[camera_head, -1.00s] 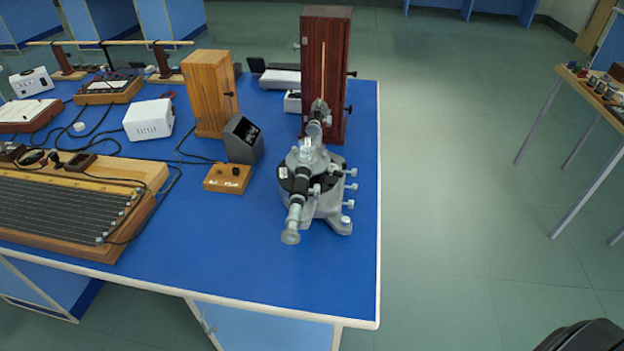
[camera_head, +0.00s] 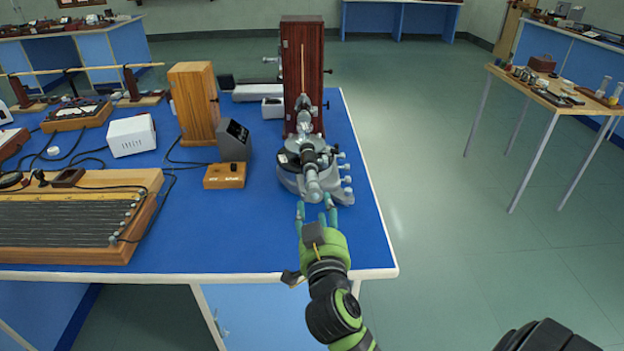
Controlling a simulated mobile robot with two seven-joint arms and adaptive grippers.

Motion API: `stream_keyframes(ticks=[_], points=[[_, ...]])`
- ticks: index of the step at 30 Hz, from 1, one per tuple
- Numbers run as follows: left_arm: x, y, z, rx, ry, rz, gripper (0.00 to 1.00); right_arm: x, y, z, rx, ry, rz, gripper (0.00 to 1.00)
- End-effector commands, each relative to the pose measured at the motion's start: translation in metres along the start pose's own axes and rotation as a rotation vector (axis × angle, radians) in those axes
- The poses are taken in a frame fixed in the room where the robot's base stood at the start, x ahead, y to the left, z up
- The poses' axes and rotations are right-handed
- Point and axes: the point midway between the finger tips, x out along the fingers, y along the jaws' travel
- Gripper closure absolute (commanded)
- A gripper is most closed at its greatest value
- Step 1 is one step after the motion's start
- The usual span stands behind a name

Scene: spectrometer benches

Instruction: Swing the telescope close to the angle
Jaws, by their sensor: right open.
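The spectrometer (camera_head: 290,178) stands near the right edge of the blue bench. It has a round grey base with several knobs on its right side. Its telescope (camera_head: 310,176) points toward me, with the eyepiece end at the front. My right gripper (camera_head: 316,211) is just in front of the eyepiece end. Its two teal fingers are open and spread, pointing at the telescope. In this view the fingertips lie at or just short of the tube; I cannot tell whether they touch it. The left gripper is not in view.
A dark red wooden box (camera_head: 290,70) stands behind the spectrometer. A small wooden switch box (camera_head: 225,176), a grey display box (camera_head: 234,142) and a light wooden case (camera_head: 194,103) are to its left. The blue bench top (camera_head: 230,235) is clear in front.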

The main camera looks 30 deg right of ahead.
Motion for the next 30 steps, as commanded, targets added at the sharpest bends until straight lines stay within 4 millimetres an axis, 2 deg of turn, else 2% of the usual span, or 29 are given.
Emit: stream_keyframes(ticks=[12, 18, 23, 30], points=[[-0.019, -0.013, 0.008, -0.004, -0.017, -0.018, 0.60, 0.077, 0.000, -0.003, -0.006, 0.001, 0.000, 0.52], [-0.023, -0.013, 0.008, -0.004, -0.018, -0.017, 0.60, 0.105, 0.000, -0.001, -0.004, 0.000, -0.001, 0.52], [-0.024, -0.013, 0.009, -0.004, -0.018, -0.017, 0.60, 0.114, 0.000, 0.000, -0.003, -0.001, 0.000, 0.52], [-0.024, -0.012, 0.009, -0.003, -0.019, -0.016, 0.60, 0.115, 0.000, 0.001, -0.002, -0.002, 0.000, 0.52]])
